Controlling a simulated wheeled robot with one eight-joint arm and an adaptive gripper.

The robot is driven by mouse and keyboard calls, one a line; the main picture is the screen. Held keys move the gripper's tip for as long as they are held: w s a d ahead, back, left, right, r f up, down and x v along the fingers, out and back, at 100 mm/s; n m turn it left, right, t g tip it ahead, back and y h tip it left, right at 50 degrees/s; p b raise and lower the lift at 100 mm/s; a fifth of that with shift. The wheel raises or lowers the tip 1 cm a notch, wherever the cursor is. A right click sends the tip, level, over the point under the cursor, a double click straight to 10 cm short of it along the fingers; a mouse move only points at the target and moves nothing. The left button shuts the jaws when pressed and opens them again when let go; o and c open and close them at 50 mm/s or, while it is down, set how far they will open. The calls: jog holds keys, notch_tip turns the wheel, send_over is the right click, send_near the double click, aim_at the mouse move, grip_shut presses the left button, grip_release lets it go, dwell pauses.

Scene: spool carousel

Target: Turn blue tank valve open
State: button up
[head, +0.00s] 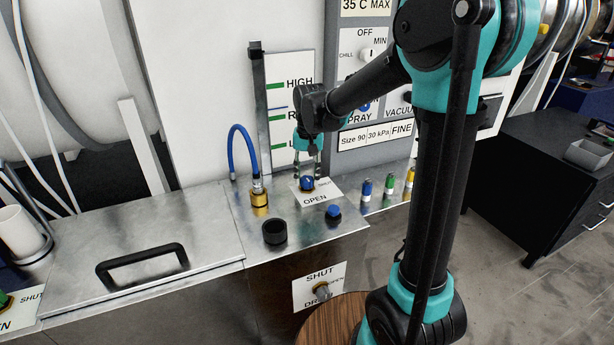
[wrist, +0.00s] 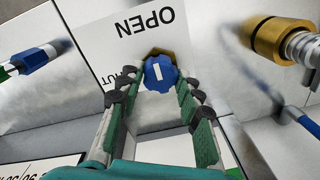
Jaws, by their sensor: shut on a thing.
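The blue tank valve (head: 307,182) is a blue round knob on a brass fitting, on the metal counter beside a white label (head: 322,195) reading OPEN and SHUT. In the wrist view the blue knob (wrist: 160,73) has a white mark on its top, and the brass shows behind it. My gripper (head: 307,172) points down over the knob in the head view. In the wrist view its fingertips (wrist: 157,95) sit on either side of the knob's near part, shut on it. The label's SHUT word is partly hidden by a finger in the wrist view.
A blue hose with a brass coupling (head: 259,198) stands just left of the valve; its brass also shows in the wrist view (wrist: 268,40). A black cup (head: 274,232) and a second blue knob (head: 333,212) are in front. Several coloured small fittings (head: 366,188) stand to the right.

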aim_at(308, 179)
jog(key=o, duration=1.2)
jog(key=shift+c, duration=0.2)
notch_tip(308, 179, up, 12)
jog(key=shift+d, duration=0.2)
